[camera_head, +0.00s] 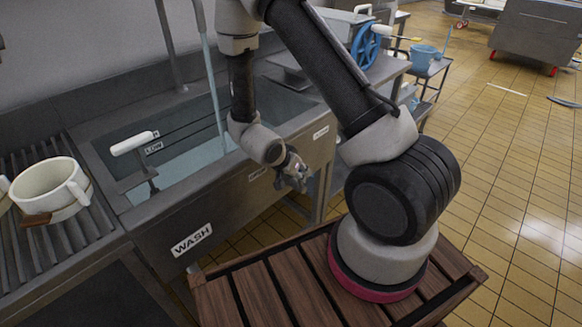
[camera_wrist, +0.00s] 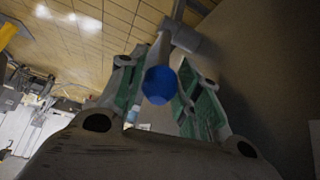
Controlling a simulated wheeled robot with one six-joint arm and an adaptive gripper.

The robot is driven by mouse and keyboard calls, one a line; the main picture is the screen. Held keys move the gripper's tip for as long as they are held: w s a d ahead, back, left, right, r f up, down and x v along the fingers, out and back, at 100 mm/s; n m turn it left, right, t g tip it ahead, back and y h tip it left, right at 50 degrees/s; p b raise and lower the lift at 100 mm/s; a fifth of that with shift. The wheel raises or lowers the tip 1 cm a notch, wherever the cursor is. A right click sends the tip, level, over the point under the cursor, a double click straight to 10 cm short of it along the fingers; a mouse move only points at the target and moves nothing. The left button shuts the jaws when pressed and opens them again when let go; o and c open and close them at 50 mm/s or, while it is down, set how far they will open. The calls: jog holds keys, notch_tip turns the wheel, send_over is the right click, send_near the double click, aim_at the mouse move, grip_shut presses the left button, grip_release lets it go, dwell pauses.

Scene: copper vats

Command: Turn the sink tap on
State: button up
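The sink (camera_head: 170,215) is a long grey metal basin with water in it (camera_head: 190,165). A pale blue stream (camera_head: 212,85) that looks like running water falls into it from a pipe at the top edge. In the wrist view a blue ball knob (camera_wrist: 160,85) sits on the end of a metal rod, which joins a grey fitting. My gripper (camera_head: 292,172) is low at the sink's front panel. In the wrist view its green-padded fingers (camera_wrist: 162,95) are open on either side of the knob, with gaps showing. The knob is not clearly visible in the head view.
A white-handled lever (camera_head: 132,143) stands by a LOW label inside the sink's left end. A cream two-handled pot (camera_head: 50,188) sits on the left drainboard. A blue wheel (camera_head: 366,46) and a blue bucket (camera_head: 423,56) are behind. The tiled floor (camera_head: 500,170) at right is mostly clear.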

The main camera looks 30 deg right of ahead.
jog(key=v, duration=0.8)
jog(key=shift+a+r, duration=0.1)
